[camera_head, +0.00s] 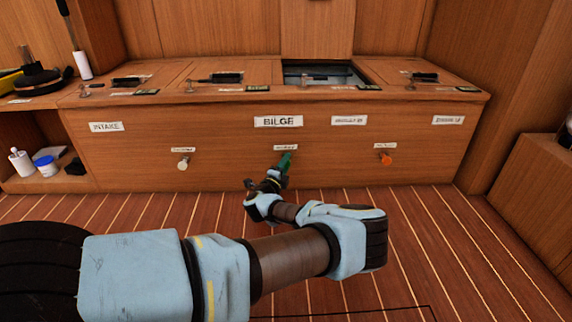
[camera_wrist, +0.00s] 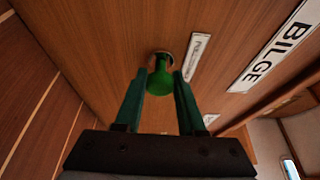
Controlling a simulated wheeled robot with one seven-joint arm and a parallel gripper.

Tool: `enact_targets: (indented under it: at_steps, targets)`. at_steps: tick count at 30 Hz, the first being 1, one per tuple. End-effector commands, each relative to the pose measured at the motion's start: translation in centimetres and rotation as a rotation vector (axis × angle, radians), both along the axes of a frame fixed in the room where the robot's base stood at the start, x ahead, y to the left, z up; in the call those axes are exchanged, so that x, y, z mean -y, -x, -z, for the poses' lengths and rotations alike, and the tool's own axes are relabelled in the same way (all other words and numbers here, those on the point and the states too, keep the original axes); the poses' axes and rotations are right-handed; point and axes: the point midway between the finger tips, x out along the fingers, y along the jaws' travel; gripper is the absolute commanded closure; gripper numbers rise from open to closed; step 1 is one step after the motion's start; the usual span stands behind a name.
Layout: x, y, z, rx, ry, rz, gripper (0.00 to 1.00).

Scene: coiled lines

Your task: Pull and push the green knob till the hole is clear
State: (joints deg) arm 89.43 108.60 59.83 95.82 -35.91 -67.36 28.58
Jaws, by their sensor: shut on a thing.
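The green knob (camera_wrist: 160,80) sticks out of the wooden front panel below the BILGE label (camera_head: 278,121). In the wrist view it sits between the two green fingers of my gripper (camera_wrist: 160,85), near their tips. My gripper (camera_head: 283,164) is shut on the knob; in the head view it mostly covers the knob. A ring on the panel shows around the knob's stem. In the head view, an open hatch (camera_head: 290,74) in the top shows a dark inside, too small to make out.
A white knob (camera_head: 183,163) is on the panel to the left and an orange knob (camera_head: 385,158) to the right. Several latches and small tags lie along the top. A shelf (camera_head: 40,183) with bottles stands at the left. The striped floor in front is clear.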

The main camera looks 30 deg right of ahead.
Motion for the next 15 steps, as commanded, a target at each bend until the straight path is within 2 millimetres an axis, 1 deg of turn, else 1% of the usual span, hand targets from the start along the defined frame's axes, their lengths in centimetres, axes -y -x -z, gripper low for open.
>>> enact_targets:
  at_steps: [5, 12, 15]
  targets:
    - [-0.2, 0.3, -0.1, -0.001, -0.001, -0.001, 1.00]
    - [-1.7, 3.7, -0.4, -0.003, -0.002, 0.000, 1.00]
    - [-2.2, 4.6, -0.2, -0.002, -0.002, 0.000, 1.00]
